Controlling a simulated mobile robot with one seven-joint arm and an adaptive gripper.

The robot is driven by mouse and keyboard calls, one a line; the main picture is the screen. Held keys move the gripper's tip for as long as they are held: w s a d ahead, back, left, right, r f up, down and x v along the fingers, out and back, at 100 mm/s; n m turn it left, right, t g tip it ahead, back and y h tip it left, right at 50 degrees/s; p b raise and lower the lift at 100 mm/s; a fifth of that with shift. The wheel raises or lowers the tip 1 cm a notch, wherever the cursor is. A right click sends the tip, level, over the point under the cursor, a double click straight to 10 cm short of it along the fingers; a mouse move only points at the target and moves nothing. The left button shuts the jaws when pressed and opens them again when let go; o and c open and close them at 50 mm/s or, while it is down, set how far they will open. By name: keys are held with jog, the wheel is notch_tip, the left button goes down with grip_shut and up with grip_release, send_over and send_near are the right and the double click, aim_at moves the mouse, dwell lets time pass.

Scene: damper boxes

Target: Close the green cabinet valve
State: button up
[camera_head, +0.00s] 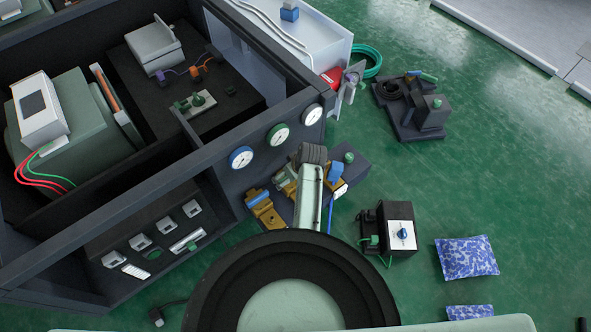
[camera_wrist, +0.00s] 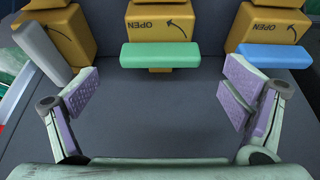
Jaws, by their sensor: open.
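In the wrist view, the green valve handle (camera_wrist: 160,55) lies crosswise in front of a yellow valve body (camera_wrist: 160,22) marked OPEN with a curved arrow. My gripper (camera_wrist: 160,88) is open and empty, with one lilac-padded finger on each side. The green handle is ahead of the fingers, roughly centred between them, and appears apart from both. In the head view, my arm covers the middle of the valve row, so the green handle and my fingertips cannot be made out there.
A grey handle (camera_wrist: 42,48) is tilted on the left valve, near my left finger. A blue handle (camera_wrist: 273,57) lies crosswise on the right valve, near my right finger. The dark cabinet (camera_head: 213,200) carries round gauges (camera_head: 278,134). A small box (camera_head: 401,235) stands on the green floor.

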jog(key=v, duration=0.8)
jog(key=shift+r, duration=0.15)
jog(key=shift+d, duration=0.1)
